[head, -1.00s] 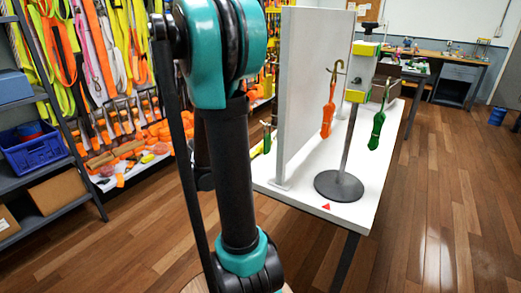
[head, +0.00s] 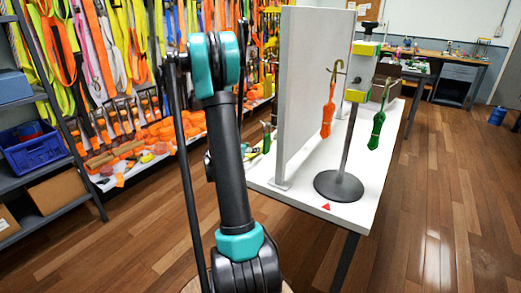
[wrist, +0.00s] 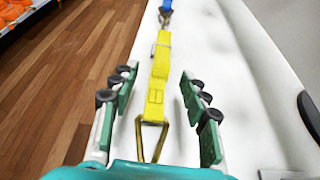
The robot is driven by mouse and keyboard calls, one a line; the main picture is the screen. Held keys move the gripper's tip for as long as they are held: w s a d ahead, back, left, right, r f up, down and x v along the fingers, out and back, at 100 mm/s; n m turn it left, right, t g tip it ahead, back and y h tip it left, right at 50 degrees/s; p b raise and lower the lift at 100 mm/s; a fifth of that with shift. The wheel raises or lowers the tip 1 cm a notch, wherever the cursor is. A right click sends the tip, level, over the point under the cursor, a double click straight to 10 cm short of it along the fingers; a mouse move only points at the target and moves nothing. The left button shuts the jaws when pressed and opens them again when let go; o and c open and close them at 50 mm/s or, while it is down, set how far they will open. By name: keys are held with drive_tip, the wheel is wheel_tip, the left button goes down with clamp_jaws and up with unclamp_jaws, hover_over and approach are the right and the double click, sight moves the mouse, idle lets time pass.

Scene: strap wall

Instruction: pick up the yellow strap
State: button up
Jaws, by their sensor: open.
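The yellow strap (wrist: 158,78) shows in the wrist view, running lengthwise up the middle over the white table (wrist: 215,50). Its brass hook or loop (wrist: 152,140) is at the near end, close to my gripper's palm. A blue piece (wrist: 165,12) shows beyond its far end. My gripper (wrist: 162,85) is open, with one green-padded finger on each side of the strap. I see a gap between the strap and both fingers. Whether the strap hangs or lies on the table, I cannot tell. In the head view I cannot make out the yellow strap or my gripper.
In the head view an orange strap (head: 327,112) and a green strap (head: 377,130) hang from a stand with a dark round base (head: 340,185). An upright white panel (head: 300,100) divides the table. A blue bin (head: 38,150) sits on the left shelf. Wooden floor is free at right.

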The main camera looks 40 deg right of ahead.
sight(260, 145)
drive_tip(key=x, duration=0.8)
drive_tip(key=shift+w+d+f, duration=0.1)
drive_tip(key=shift+w+d, duration=0.05)
drive_tip(key=shift+d, duration=0.15)
clamp_jaws()
